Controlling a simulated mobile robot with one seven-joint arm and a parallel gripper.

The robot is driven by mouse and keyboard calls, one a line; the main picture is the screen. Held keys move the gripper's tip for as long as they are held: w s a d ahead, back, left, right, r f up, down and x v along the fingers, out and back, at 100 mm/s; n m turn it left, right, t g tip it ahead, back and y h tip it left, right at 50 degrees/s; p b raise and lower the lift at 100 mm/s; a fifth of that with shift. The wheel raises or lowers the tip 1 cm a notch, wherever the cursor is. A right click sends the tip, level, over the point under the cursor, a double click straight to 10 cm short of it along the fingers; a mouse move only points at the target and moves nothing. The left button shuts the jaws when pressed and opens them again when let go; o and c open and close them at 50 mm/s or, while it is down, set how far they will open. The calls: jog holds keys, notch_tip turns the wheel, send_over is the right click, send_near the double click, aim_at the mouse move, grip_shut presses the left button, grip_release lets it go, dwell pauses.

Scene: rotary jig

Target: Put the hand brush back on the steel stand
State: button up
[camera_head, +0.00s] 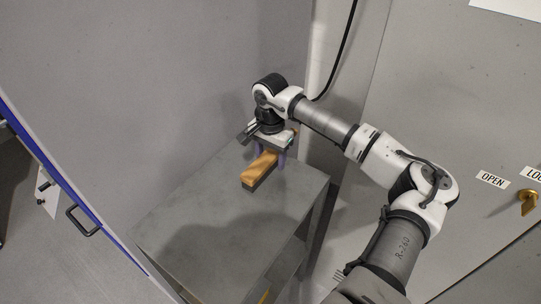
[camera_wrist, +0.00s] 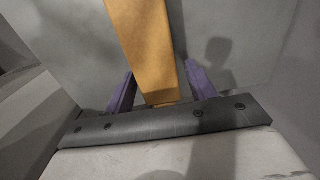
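The hand brush (camera_head: 261,168) has a light wooden body with a dark underside. It is over the top of the grey steel stand (camera_head: 186,205), near its back corner; I cannot tell whether it touches the surface. My gripper (camera_head: 270,154) points down at the brush's back end, with a purple finger on each side of the wood.
Grey walls stand close behind the stand. A cabinet on the right carries an OPEN label (camera_head: 492,179) and a brass knob (camera_head: 527,197). A blue-edged panel with a black handle (camera_head: 83,221) is at left. The stand's front top is clear, with a shadow across it.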

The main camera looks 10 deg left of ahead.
aim_at(270, 153)
jog(key=shift+r, duration=0.15)
notch_tip(270, 153, up, 12)
jog(key=b, duration=0.2)
dwell(0.5)
